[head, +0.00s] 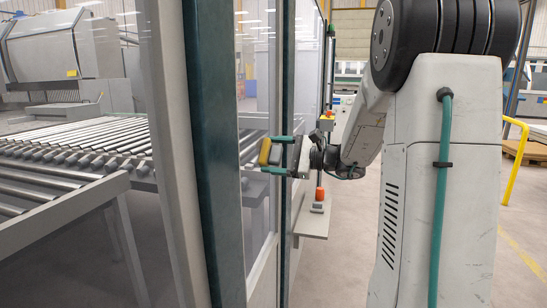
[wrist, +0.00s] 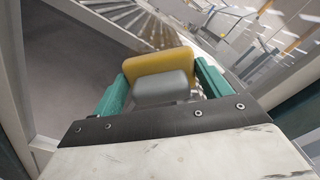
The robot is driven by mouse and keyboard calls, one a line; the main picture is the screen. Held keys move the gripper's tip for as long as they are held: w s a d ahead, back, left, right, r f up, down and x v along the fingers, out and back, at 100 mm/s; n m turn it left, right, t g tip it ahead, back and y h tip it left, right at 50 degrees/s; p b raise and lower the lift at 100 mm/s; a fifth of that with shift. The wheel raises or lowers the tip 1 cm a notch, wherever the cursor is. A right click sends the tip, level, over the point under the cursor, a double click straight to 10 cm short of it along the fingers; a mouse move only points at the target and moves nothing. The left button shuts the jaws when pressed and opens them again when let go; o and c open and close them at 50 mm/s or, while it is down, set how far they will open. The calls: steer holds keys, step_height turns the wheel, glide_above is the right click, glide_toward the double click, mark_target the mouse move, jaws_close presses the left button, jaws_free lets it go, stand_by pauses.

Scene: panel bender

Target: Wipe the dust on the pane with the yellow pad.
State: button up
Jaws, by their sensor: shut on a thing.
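My gripper (head: 269,154) is at the middle of the head view, its two teal fingers pointing left towards the glass pane (head: 256,205). It is shut on the grey handle block (head: 275,154) of the yellow pad (head: 264,151). In the wrist view the fingers (wrist: 160,78) sit on both sides of the grey block (wrist: 162,86), with the yellow pad (wrist: 157,62) beyond it. The pad faces the pane, and a faint reflection of it shows in the glass. I cannot tell whether pad and pane touch. I cannot make out the dust clearly.
A teal upright post (head: 204,150) frames the pane at left. A roller conveyor (head: 75,150) lies behind the glass. A yellow rail (head: 515,165) is at far right; the floor between is open.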

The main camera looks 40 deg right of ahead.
mark_target(256, 148)
steer(key=shift+w+d, duration=0.9)
steer(key=shift+d, duration=0.25)
steer(key=shift+w+d, duration=0.9)
steer(key=shift+d, duration=0.25)
steer(key=shift+s+a+r, duration=0.25)
steer(key=shift+s+a, duration=0.5)
steer(key=shift+a, duration=0.15)
steer(key=shift+s+a+r, duration=0.2)
steer(key=shift+s+a, duration=0.5)
steer(key=shift+a, duration=0.2)
steer(key=shift+s+a+r, duration=0.25)
steer(key=shift+s+a, duration=0.5)
steer(key=shift+a, duration=0.15)
steer(key=shift+s+a, duration=0.5)
steer(key=shift+a, duration=0.25)
steer(key=shift+s+a, duration=0.45)
steer(key=shift+a, duration=0.25)
steer(key=shift+r, duration=0.7)
steer(key=shift+w+d, duration=1.2)
steer(key=shift+d, duration=0.3)
steer(key=w+d, duration=0.4)
steer(key=d, duration=0.1)
steer(key=shift+d, duration=0.25)
steer(key=shift+s, duration=0.1)
